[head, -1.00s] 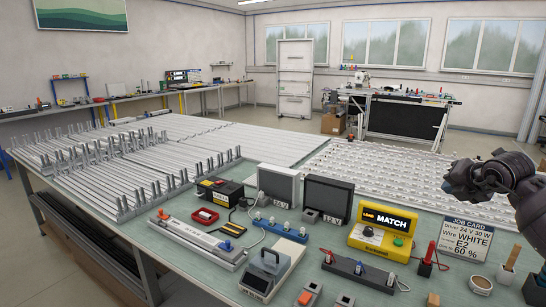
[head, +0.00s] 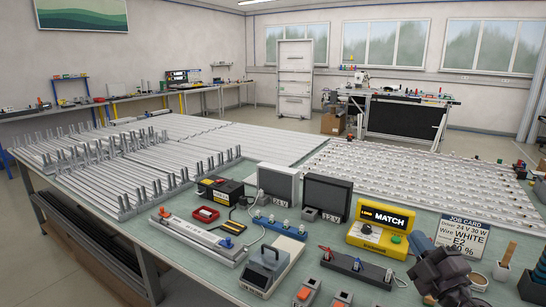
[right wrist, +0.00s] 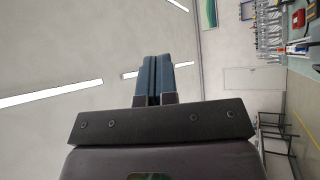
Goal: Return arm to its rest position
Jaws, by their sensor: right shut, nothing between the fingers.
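My right gripper (head: 422,243) is at the lower right of the head view, above the front right part of the bench. My left gripper is in no view.
Long rails (head: 130,180) fill the left. The air above the bench is clear.

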